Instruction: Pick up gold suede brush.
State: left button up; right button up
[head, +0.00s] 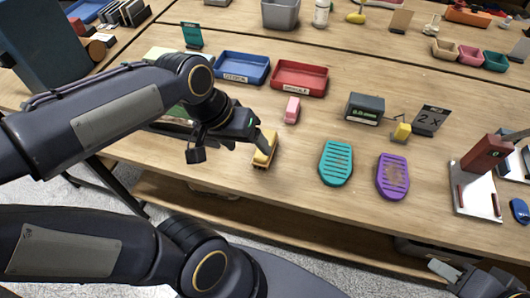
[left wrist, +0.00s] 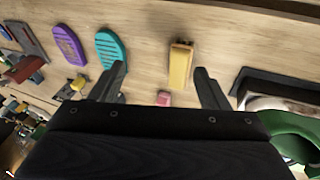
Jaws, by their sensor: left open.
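The gold suede brush (head: 265,150), a yellow block with a brown base, lies on the wooden table near its front edge. My left gripper (head: 230,146) is open and empty just left of the brush, one finger close to it. In the left wrist view the brush (left wrist: 180,66) lies beyond and between the spread fingers of my left gripper (left wrist: 162,80), with bare table around it.
A teal sole-shaped pad (head: 336,163) and a purple one (head: 392,177) lie right of the brush. A pink block (head: 292,110) lies behind it. Blue (head: 243,67) and red (head: 300,77) trays, a dark box (head: 365,108) and a small yellow block (head: 402,131) stand farther off.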

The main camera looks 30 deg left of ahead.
pick_arm(q)
jog(key=w+f+g+y+b, duration=0.1)
jog(key=w+f, duration=0.1)
jog(key=w, duration=0.1)
jog(key=w+a+f+g+y+b, duration=0.1)
jog(key=w+f, duration=0.1)
jog(key=w, duration=0.2)
jog(key=w+f+g+y+b, duration=0.1)
jog(key=w+f, duration=0.1)
jog(key=w, duration=0.2)
jog(key=shift+w+a+f+n, duration=0.1)
jog(key=shift+a+f+n, duration=0.2)
jog(key=shift+f, duration=0.05)
jog(key=shift+w+f, duration=0.2)
jog(key=shift+f, duration=0.05)
notch_tip(320, 180, down, 7)
jog(key=shift+f+b, duration=0.2)
jog(key=shift+b, duration=0.2)
jog(key=c, duration=1.2)
jog(key=shift+r, duration=0.1)
